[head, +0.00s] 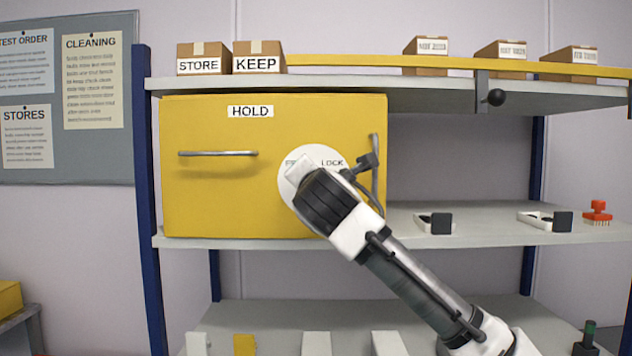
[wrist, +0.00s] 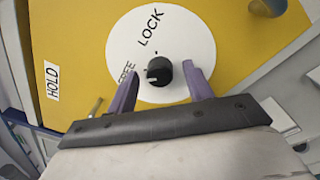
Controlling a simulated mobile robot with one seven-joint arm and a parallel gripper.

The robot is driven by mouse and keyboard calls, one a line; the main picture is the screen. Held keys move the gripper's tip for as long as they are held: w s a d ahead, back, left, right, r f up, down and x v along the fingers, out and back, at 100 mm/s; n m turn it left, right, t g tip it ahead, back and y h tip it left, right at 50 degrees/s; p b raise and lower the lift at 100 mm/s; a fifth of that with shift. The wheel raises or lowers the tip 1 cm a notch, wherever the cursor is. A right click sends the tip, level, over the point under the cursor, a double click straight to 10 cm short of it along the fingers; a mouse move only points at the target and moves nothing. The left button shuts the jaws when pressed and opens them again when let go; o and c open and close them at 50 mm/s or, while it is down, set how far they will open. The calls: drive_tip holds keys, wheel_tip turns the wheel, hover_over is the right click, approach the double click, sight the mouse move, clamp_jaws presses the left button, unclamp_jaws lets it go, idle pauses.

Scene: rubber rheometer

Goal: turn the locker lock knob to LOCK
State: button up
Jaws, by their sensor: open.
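The yellow locker (head: 210,195) stands on the middle shelf and carries a HOLD label. Its white round dial plate (head: 330,155) reads LOCK and, partly covered, FREE. In the wrist view the dial plate (wrist: 195,45) shows both words around a black lock knob (wrist: 159,71). A pale mark on the knob sits on its left side, toward FREE. My gripper (wrist: 160,88) is open, with one purple finger on each side of the knob and gaps visible between. In the head view my gripper (head: 298,172) covers the knob.
A long handle (head: 218,154) is on the locker's left, and an upright handle (head: 376,165) is at its right edge. STORE (head: 203,58) and KEEP (head: 258,58) boxes stand on the top shelf above. The middle shelf right of the locker holds small dark-and-white items (head: 435,223).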

drive_tip(key=c, duration=1)
drive_tip(key=shift+o, duration=0.2)
drive_tip(key=shift+m, duration=0.3)
drive_tip(key=shift+a+f+m+t+h+b, duration=0.15)
drive_tip(key=shift+m+b, duration=0.65)
drive_tip(key=shift+m, duration=2.2)
drive_tip(key=shift+d+m+t+h+b, duration=0.15)
drive_tip(key=shift+m+b, duration=0.65)
drive_tip(key=shift+m, duration=2.2)
drive_tip(key=shift+a+f+m+h+b, duration=0.15)
drive_tip(key=shift+m+b, duration=0.65)
drive_tip(key=shift+m, duration=2.2)
drive_tip(key=shift+r, duration=0.1)
